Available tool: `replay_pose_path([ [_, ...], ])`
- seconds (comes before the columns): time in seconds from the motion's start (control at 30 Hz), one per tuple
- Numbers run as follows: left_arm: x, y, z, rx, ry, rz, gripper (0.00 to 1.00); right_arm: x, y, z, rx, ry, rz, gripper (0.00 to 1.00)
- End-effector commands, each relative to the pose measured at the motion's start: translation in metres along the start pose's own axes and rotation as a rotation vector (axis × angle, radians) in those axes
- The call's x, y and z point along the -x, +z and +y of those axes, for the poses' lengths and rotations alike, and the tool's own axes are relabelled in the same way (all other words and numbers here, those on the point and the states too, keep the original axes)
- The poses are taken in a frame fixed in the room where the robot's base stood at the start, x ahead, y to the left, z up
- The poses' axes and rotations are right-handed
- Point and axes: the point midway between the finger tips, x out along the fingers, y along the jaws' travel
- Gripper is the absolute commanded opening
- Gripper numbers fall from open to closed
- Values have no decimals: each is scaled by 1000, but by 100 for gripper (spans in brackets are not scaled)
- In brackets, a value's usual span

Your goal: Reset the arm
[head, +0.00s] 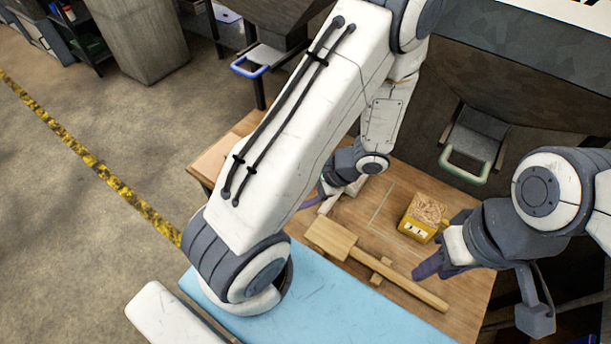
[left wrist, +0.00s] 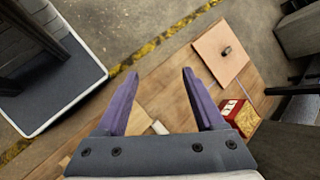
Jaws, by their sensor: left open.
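My left gripper (head: 322,196) is over the left part of the wooden table, partly hidden by my own arm. In the left wrist view its two purple fingers (left wrist: 160,72) are spread apart with nothing between them. My right gripper (head: 428,264) points left above the table's right side, close to the wooden handle; its purple finger shows side-on, so its opening is unclear. A yellow box (head: 416,228) with grain-like contents stands on the table between the two grippers, apart from both. In the left wrist view a red-sided box (left wrist: 237,112) with yellowish contents shows at right.
A wooden mallet-like tool (head: 331,238) lies along the table (head: 470,288), beside a light blue surface (head: 345,312). The left wrist view shows a square board (left wrist: 215,62) with a dark knob. A green-handled bin (head: 465,172) stands behind the table. Open floor lies left.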

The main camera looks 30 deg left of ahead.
Motion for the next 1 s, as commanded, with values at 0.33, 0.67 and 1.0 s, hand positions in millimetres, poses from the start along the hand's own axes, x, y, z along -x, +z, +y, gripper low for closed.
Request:
replay_pose_path([
  [0.33, 7, 0, -1, -5, -11, 7, 70, 1, 0, 0, 0, 0, 0, 39],
  [0.67, 122, 21, 37, 46, 86, 245, 70, 1, 0, 0, 0, 0, 0, 39],
  [1.0, 223, 79, 121, -60, 342, 578, 70, 1, 0, 0, 0, 0, 0, 39],
])
